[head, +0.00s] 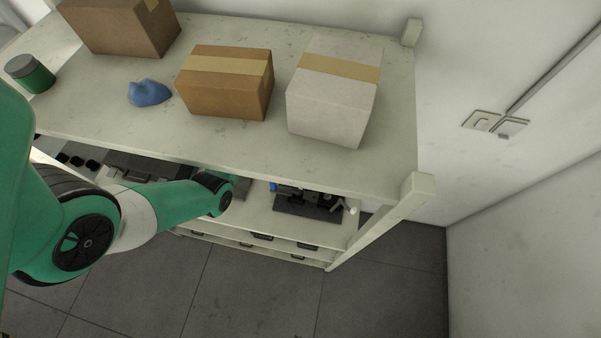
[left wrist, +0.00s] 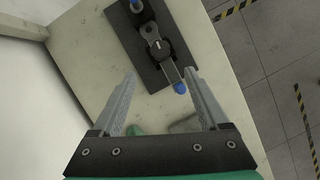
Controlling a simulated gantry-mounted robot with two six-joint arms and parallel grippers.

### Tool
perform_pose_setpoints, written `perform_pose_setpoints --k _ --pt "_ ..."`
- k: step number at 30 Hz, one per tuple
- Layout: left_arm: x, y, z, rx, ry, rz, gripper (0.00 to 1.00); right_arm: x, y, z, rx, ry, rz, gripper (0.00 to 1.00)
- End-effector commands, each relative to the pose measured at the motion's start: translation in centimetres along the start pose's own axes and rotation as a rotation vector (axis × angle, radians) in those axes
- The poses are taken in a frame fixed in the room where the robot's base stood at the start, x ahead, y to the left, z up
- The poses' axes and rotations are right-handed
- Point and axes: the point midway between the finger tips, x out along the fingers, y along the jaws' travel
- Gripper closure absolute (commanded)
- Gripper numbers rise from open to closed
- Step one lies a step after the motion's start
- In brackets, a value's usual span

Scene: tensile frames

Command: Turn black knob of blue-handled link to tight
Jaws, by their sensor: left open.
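In the left wrist view a dark base plate (left wrist: 128,40) lies on the pale lower shelf. On it is a link with a round black knob (left wrist: 160,47) and an arm ending in a blue handle tip (left wrist: 180,88). A second blue part (left wrist: 136,5) shows at the top edge. My left gripper (left wrist: 160,75) is open and empty; the blue tip appears between its fingers, nearer the right finger. I cannot tell the height gap. In the head view the dark plate (head: 308,210) shows partly under the upper shelf. My right gripper is not in view.
The upper shelf (head: 240,140) overhangs the lower shelf and carries an orange-brown box (head: 225,85), a white box (head: 332,95) and a blue lump (head: 149,93). A shelf post (head: 385,222) stands right of the plate. Tiled floor lies in front.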

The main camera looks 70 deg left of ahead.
Motion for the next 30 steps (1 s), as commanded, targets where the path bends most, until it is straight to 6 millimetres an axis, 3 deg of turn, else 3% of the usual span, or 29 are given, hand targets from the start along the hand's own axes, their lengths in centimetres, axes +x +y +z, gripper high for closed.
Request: perform_pose_setpoints --k 5,18,29,30 --pt "2.2 0.0 -0.1 0.002 -0.002 0.000 0.22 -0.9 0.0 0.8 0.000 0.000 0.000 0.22" --pt "10.9 0.0 0.0 0.002 -0.003 0.001 0.22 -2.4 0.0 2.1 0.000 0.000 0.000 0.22" --pt "11.7 0.0 0.0 0.001 -0.003 0.004 0.22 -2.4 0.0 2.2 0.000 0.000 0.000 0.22" --pt "11.7 0.0 0.0 0.001 -0.003 0.004 0.26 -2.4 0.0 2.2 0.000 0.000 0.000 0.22"
